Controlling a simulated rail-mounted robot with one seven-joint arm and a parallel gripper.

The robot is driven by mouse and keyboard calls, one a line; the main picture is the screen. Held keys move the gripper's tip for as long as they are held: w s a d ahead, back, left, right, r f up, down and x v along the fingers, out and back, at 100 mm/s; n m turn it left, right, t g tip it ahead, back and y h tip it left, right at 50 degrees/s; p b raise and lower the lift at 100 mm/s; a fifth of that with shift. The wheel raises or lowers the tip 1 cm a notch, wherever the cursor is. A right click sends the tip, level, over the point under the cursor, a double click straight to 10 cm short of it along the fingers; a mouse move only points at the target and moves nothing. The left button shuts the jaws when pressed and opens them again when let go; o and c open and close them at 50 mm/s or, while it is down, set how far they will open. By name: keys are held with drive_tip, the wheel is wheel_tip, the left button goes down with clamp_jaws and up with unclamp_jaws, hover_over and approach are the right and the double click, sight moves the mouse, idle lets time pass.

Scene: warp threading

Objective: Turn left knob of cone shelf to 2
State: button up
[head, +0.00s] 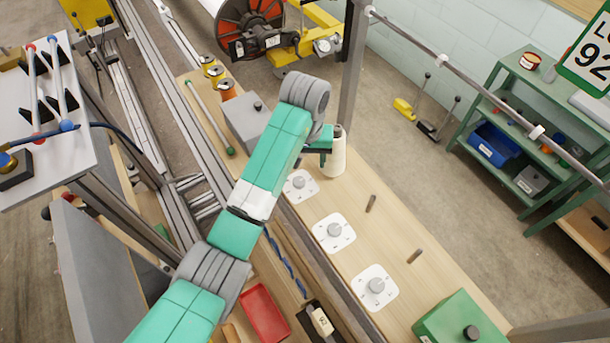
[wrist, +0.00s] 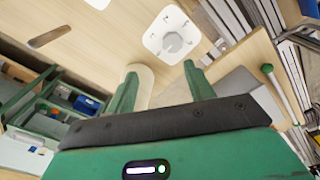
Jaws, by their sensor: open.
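The cone shelf is a pale wooden board (head: 345,255) with a row of white dial plates bearing grey round knobs. The leftmost knob (head: 300,183) is partly crowded by my arm in the head view; the middle knob (head: 334,230) and right knob (head: 376,286) are clear. My gripper (head: 322,150) is above the board, beside a white cone (head: 336,160). In the wrist view my gripper (wrist: 160,68) is open and empty, with one knob (wrist: 173,42) beyond the fingertips, apart from them. The cone (wrist: 144,85) is partly hidden behind one finger. The dial numbers are unreadable.
Wooden pegs (head: 370,203) stand beside the dials. A grey box (head: 245,122) and a green-tipped rod (head: 210,118) lie behind my arm. A green box (head: 460,320) stands at the near right end. A red tray (head: 264,313) is below the board.

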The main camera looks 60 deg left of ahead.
sight(299, 180)
drive_tip(key=shift+s+a+f+n, duration=0.15)
drive_tip(key=shift+s+a, duration=0.15)
drive_tip(key=shift+s, duration=0.25)
drive_tip(key=shift+s+a+f+n, duration=0.15)
drive_tip(key=shift+s+a, duration=0.1)
drive_tip(key=shift+s, duration=0.25)
wheel_tip(299, 180, down, 8)
drive_tip(key=shift+r, duration=0.1)
drive_tip(key=shift+w, duration=0.1)
drive_tip(key=c, duration=1)
